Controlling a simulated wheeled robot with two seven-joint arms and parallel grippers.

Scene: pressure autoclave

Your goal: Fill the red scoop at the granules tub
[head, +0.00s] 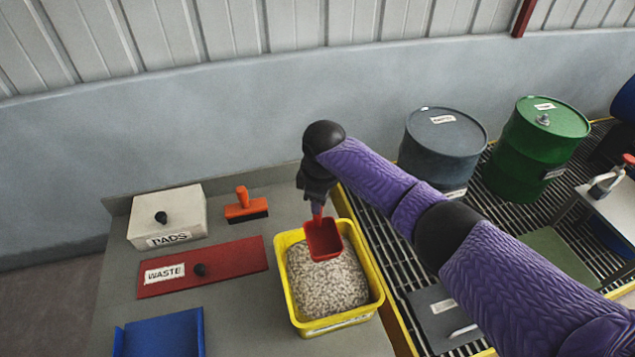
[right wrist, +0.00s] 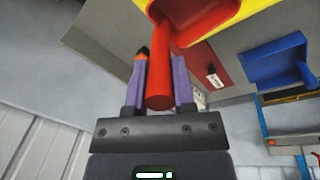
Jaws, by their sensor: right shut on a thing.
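The red scoop (head: 323,240) hangs over the far part of the yellow granules tub (head: 283,285), its bowl tilted toward the camera. The bowl looks empty in the head view. The pale granules (head: 325,285) are heaped in the tub. My right gripper (head: 317,205) is shut on the scoop's handle. In the right wrist view the red handle (right wrist: 160,85) stands between the two purple fingers, and the tub's yellow rim (right wrist: 260,12) shows beyond. Whether the scoop touches the granules cannot be told. My left gripper is not in view.
Left of the tub are a white PADS box (head: 185,205), an orange brush (head: 245,206), a red WASTE lid (head: 225,266) and a blue dustpan (head: 165,335). A yellow-edged grating (head: 385,240) with a grey drum (head: 440,150) and green drum (head: 540,145) lies right.

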